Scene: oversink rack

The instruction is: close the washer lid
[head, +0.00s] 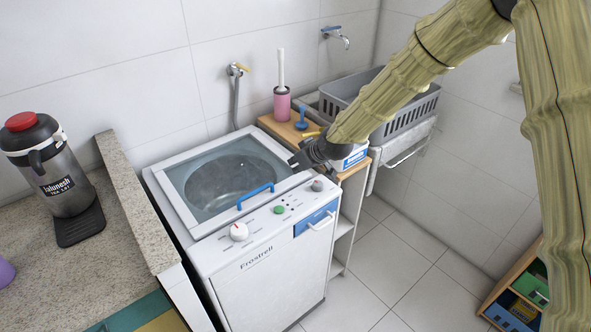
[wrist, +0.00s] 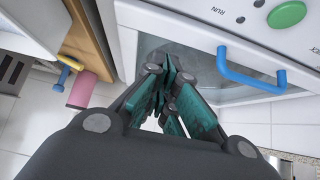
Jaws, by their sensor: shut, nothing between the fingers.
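The white washer (head: 262,282) stands in the middle of the head view. Its lid (head: 178,172), a pale frame around a glass pane, lies flat or nearly flat over the drum; I cannot tell whether a small gap is left. The lid's blue handle (head: 255,195) is at its front edge and also shows in the wrist view (wrist: 250,78). My gripper (head: 297,162) is shut and empty at the lid's right edge. In the wrist view its dark green fingers (wrist: 170,78) are together over the glass, apart from the handle. Contact with the lid cannot be told.
A stone counter (head: 95,265) with a dark jug (head: 62,180) stands left. A wooden-topped shelf (head: 275,124) with a pink brush holder (head: 282,104) and a grey basket (head: 405,112) are behind right. A low cabinet (head: 515,300) stands at lower right. The floor between is clear.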

